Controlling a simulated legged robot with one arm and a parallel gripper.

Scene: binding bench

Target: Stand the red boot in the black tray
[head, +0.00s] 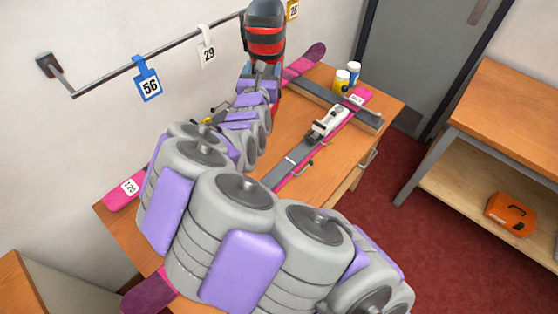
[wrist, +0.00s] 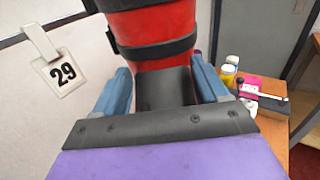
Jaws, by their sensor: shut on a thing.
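The red boot (head: 264,45), red with black bands and a dark top, is held up in front of the wall in the head view, roughly upright. It fills the top middle of the wrist view (wrist: 155,35). My gripper (head: 262,72) is shut on it, with a blue-grey finger on each side of its red-and-black body in the wrist view (wrist: 163,82). The boot's top is out of the wrist frame. I cannot make out the black tray in either view; my arm covers much of the bench.
The wooden bench (head: 385,104) carries a pink-and-grey ski (head: 290,165) with a white binding (head: 330,121), plus a yellow bottle (head: 341,82) and white bottle (head: 353,72). A wall rail (head: 115,74) holds number tags. An orange case (head: 510,214) sits on a shelf at right.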

